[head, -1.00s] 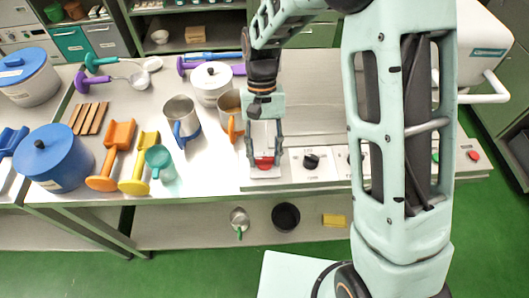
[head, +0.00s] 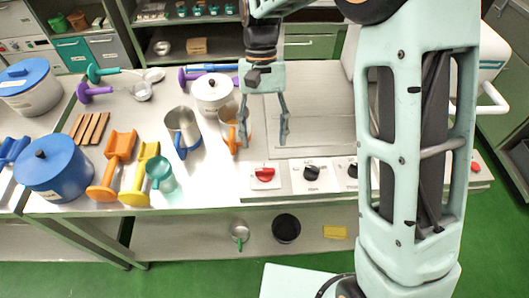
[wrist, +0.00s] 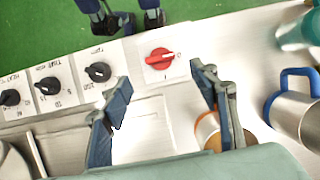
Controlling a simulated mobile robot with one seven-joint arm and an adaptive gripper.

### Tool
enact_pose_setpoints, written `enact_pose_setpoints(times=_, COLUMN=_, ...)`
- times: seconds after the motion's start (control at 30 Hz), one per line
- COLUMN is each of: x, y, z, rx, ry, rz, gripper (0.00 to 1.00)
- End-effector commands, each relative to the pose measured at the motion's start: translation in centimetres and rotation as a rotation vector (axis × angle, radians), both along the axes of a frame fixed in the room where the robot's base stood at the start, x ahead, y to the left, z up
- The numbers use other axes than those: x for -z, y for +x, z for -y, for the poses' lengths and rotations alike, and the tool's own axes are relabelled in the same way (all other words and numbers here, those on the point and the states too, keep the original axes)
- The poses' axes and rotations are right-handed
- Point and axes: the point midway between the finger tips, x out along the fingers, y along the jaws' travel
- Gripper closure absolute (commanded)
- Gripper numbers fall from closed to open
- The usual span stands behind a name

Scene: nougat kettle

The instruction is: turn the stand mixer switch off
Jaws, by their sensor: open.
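The red switch knob (head: 264,174) sits on a white plate at the left end of the front control panel. It also shows in the wrist view (wrist: 160,57), where its grip bar lies roughly sideways and its pale pointer line faces right. The marks on its plate are too small to read surely. My gripper (head: 264,143) is open and empty, above and behind the knob, apart from it. In the wrist view the two fingers (wrist: 160,82) stand wide apart, with the knob beyond them in the gap.
Black knobs (head: 312,173) line the panel to the right of the red one. An orange-handled mug (head: 229,125) stands close to my left finger, and a blue-handled mug (head: 181,127) stands left of it. Scoops and a blue canister (head: 52,172) fill the table's left side.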

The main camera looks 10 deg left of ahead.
Motion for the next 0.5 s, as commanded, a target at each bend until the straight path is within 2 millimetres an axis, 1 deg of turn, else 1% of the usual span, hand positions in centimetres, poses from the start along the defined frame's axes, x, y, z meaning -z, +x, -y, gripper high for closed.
enact_pose_setpoints(times=0.03, x=-0.8, y=0.4, z=-0.1, rx=0.000, ry=0.002, rz=0.004, gripper=0.45)
enact_pose_setpoints(times=0.1, x=-1.7, y=0.7, z=-0.2, rx=0.000, ry=0.001, rz=0.002, gripper=0.45)
enact_pose_setpoints(times=0.2, x=-2.5, y=1.0, z=-0.3, rx=0.000, ry=0.000, rz=0.001, gripper=0.45)
enact_pose_setpoints(times=0.3, x=-2.9, y=1.2, z=-0.3, rx=-0.001, ry=0.000, rz=0.000, gripper=0.45)
enact_pose_setpoints(times=0.5, x=-3.0, y=1.2, z=-0.3, rx=-0.001, ry=0.000, rz=-0.001, gripper=0.45)
